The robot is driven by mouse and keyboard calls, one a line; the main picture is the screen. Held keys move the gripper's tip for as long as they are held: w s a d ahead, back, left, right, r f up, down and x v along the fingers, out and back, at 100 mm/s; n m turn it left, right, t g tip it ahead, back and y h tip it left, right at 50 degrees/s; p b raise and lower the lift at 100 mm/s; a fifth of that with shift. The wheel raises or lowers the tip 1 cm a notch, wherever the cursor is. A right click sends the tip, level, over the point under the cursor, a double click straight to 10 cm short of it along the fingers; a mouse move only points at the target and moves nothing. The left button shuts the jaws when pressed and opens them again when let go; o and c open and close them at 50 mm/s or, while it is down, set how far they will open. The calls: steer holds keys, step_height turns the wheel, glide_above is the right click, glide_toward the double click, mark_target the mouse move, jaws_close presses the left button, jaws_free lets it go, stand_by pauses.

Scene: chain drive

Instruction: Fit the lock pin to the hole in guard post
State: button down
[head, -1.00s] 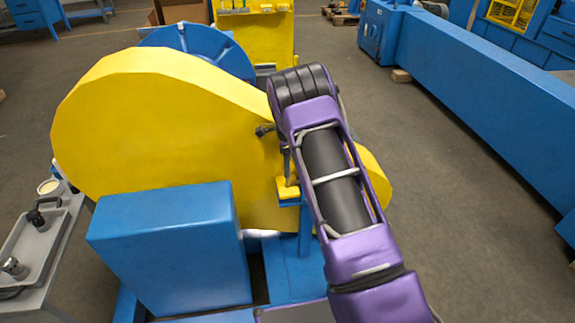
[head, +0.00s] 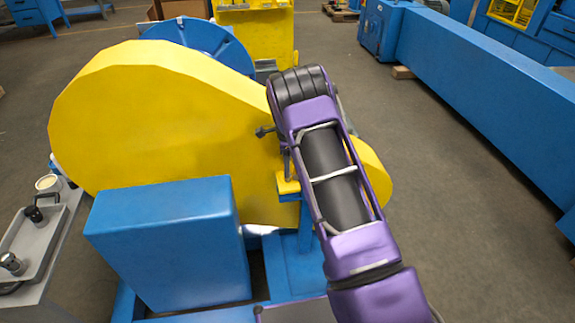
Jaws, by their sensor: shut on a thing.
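The guard post (head: 305,240) is a blue upright beside the big yellow chain guard (head: 160,130), with a yellow tab (head: 288,186) at its top. My purple arm reaches in from the lower right and bends down at its black wrist, covering part of the post. My gripper (head: 286,150) shows only as a small dark sliver left of the arm, just above the yellow tab. It is shut on what seems to be the lock pin, with a dark knobbed end (head: 265,131) sticking out to the left. The pin's tip and the hole are hidden, so I cannot tell whether they meet.
A blue box-shaped housing (head: 165,245) stands in front of the guard. A grey bench with a tray (head: 30,240) is at the left edge. A blue wheel (head: 200,45) and yellow machine part are behind. A long blue beam (head: 470,85) lies right, with open floor between.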

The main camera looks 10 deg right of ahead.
steer(key=shift+f, duration=0.95)
steer(key=shift+c, duration=1.4)
jaws_free()
step_height(320, 180, up, 17)
steer(key=p, duration=0.2)
steer(key=shift+r, duration=0.2)
